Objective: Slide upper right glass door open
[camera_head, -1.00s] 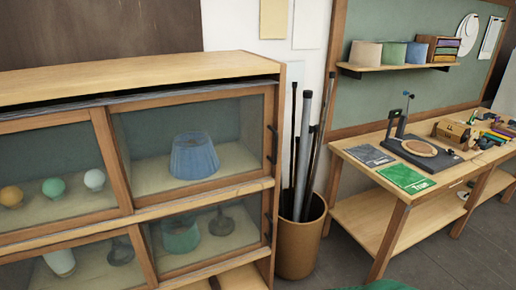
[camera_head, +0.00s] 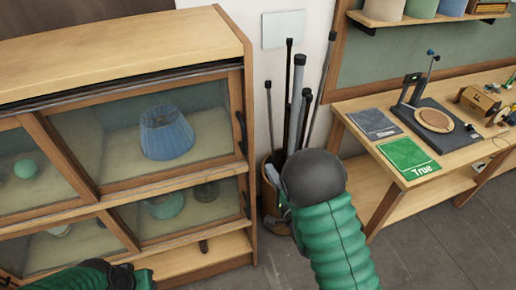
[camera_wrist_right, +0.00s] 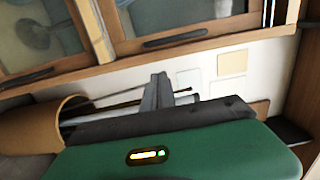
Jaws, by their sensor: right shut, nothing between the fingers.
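The upper right glass door (camera_head: 208,100) of the wooden cabinet is closed, with a blue lampshade (camera_head: 167,134) behind its glass. Its dark upright handle (camera_head: 241,132) is on the right edge of the frame. It also shows in the right wrist view (camera_wrist_right: 190,18), turned sideways, with its handle (camera_wrist_right: 175,38) above my fingers. My right gripper (camera_head: 272,174) is shut and empty, right of the cabinet and apart from the handle. Its fingers also show in the right wrist view (camera_wrist_right: 160,92). Part of my left arm is at the bottom left; its gripper is not visible.
A brown bin (camera_head: 268,212) with several upright tubes (camera_head: 297,100) stands right of the cabinet, close to my right gripper. A workbench (camera_head: 455,170) with a green booklet (camera_head: 408,157) is farther right. The lower right door (camera_head: 190,205) is closed.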

